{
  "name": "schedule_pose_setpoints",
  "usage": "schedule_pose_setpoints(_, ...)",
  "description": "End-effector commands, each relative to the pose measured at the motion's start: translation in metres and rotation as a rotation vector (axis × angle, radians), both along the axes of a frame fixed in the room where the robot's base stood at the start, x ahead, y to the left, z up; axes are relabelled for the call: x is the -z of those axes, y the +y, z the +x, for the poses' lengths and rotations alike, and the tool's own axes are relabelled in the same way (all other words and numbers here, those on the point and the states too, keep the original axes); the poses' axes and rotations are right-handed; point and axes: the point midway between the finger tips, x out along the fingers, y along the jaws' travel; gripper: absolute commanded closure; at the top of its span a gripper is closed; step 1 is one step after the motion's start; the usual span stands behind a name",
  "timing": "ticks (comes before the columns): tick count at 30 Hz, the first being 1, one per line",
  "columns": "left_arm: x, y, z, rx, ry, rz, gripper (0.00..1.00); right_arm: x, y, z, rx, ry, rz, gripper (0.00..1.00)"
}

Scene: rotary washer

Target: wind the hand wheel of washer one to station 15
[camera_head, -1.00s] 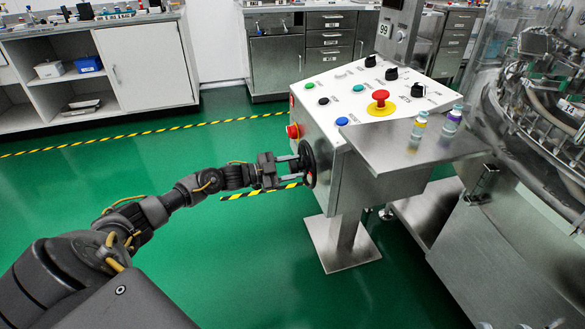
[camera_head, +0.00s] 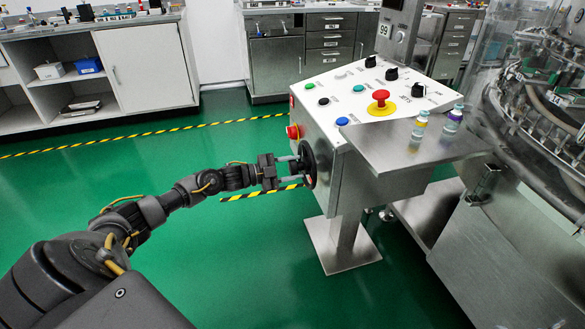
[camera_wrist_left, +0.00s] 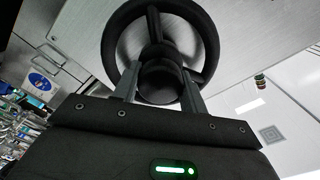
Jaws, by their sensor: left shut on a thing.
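The black hand wheel (camera_head: 308,164) is on the left side of the control console (camera_head: 345,140). In the left wrist view the hand wheel (camera_wrist_left: 207,38) shows a round rim, spokes and a dark hub between the fingers. My left gripper (camera_head: 296,172) reaches it from the left and is shut on the wheel. In the wrist view the two fingers of my left gripper (camera_wrist_left: 160,92) lie on either side of the hub. The washer (camera_head: 540,110) stands at the right, with a clear cover over its ring of holders. No station number is readable. My right gripper is not in view.
A red emergency button (camera_head: 380,100) and several knobs sit on the console's top. A red button (camera_head: 293,132) sticks out just above the wheel. Two small vials (camera_head: 420,125) (camera_head: 453,118) stand on the steel shelf (camera_head: 400,150). The green floor left of the console is clear.

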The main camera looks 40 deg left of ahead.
Motion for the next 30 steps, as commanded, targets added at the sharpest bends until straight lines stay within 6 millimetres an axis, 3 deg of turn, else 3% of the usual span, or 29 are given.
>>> schedule_pose_setpoints(2,0.0,0.001,0.0,-0.001,-0.001,0.001,0.98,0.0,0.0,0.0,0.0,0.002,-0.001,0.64)
schedule_pose_setpoints(3,0.0,0.001,0.0,-0.001,0.0,0.0,0.52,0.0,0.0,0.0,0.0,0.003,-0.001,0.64)
schedule_pose_setpoints(7,0.0,0.001,0.0,-0.001,0.0,0.0,0.36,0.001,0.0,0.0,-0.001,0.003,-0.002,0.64)
schedule_pose_setpoints(19,0.0,0.007,-0.008,-0.001,0.004,0.001,0.36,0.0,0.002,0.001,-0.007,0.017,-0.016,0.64)
schedule_pose_setpoints(30,0.0,0.051,-0.062,-0.001,0.005,0.002,0.36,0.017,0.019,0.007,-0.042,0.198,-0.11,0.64)
